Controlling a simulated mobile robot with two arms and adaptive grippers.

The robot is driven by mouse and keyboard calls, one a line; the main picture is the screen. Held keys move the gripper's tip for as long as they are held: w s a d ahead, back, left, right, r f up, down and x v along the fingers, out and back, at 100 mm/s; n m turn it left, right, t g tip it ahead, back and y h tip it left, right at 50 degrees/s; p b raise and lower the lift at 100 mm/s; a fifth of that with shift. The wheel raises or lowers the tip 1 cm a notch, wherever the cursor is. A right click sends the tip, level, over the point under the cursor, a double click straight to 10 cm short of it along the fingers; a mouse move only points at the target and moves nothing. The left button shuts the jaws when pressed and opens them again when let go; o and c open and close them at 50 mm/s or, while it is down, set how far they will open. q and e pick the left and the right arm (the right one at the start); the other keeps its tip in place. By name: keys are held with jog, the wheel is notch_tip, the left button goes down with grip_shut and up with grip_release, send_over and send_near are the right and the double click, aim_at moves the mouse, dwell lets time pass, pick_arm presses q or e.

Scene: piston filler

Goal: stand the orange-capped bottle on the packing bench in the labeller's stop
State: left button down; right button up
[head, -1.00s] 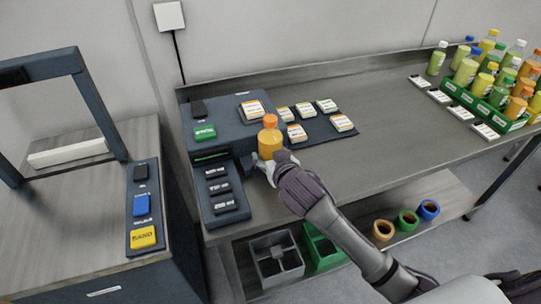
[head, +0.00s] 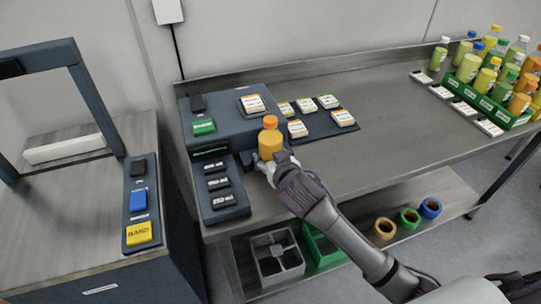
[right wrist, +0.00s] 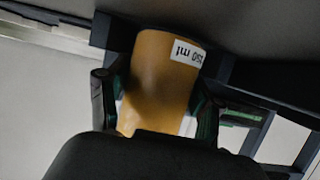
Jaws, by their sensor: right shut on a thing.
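The orange-capped bottle (head: 269,141) stands upright at the right front side of the labeller (head: 226,131), filled with orange liquid. My right gripper (head: 270,163) is shut around its lower part. In the right wrist view the orange bottle (right wrist: 160,80) sits between the two fingers, with a "250 ml" label on it. Dark bars of a frame show on both sides of it there. The stop is mostly hidden by the bottle and gripper, so I cannot tell whether the bottle rests on its floor. My left gripper is not in view.
Label cards lie on a dark mat (head: 318,131) right of the labeller. A green crate (head: 516,120) of bottles stands at the bench's far right, with more bottles around it. Size buttons (head: 218,184) are left of my gripper. The bench middle (head: 390,130) is clear.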

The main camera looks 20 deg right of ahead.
jog(key=shift+f, duration=0.25)
jog(key=o, duration=1.6)
jog(key=shift+s+f, duration=0.1)
jog(key=shift+s, duration=0.05)
